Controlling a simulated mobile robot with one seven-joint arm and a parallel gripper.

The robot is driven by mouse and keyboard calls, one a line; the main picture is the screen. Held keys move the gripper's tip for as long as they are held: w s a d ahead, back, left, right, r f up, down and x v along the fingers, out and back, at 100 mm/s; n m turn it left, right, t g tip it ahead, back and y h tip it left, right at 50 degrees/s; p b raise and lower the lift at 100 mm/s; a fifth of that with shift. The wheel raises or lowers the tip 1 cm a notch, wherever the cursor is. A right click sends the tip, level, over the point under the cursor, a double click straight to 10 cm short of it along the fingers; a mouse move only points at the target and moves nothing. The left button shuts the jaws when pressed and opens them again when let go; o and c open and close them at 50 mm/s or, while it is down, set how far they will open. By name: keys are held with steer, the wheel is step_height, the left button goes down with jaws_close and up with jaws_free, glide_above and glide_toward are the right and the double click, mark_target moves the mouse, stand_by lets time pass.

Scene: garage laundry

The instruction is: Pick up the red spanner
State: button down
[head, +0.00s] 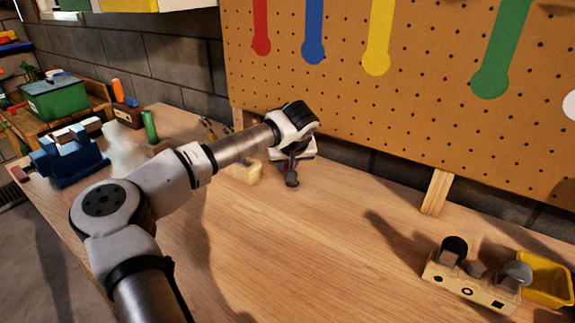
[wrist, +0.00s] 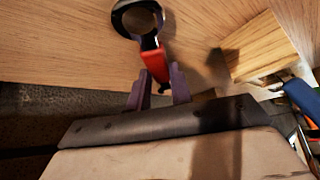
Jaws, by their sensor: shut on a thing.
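The red spanner (wrist: 154,62) has a red handle and a dark ring end. In the wrist view its handle lies between the two purple fingers of my gripper (wrist: 159,84), which is shut on it, and the ring points away over the wooden bench top. In the head view my gripper (head: 285,165) is over the back of the bench near the pegboard, and the spanner's dark ring (head: 292,181) hangs below it. The far end of the handle is hidden by the fingers. I cannot tell how high the spanner is above the bench.
A light wooden block (wrist: 262,48) is beside the spanner, with tools at its right. The pegboard (head: 410,100) rises behind. A blue vise (head: 68,160) stands left; a wooden toy block (head: 470,285) and yellow bin (head: 548,278) are right. The middle bench is clear.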

steer(key=shift+s+r+b, duration=0.1)
steer(key=shift+r+b, duration=0.25)
steer(key=shift+r, duration=0.2)
step_height(320, 180, up, 6)
steer(key=shift+f+b, duration=0.15)
steer(key=shift+b, duration=0.35)
steer(key=s+a+b, duration=0.2)
steer(key=s+a, duration=0.1)
steer(key=s, duration=0.6)
steer(key=s+a+b, duration=0.2)
steer(key=s+a, duration=0.2)
steer(key=s, duration=0.5)
steer(key=shift+a, duration=0.3)
steer(key=shift+s, duration=0.1)
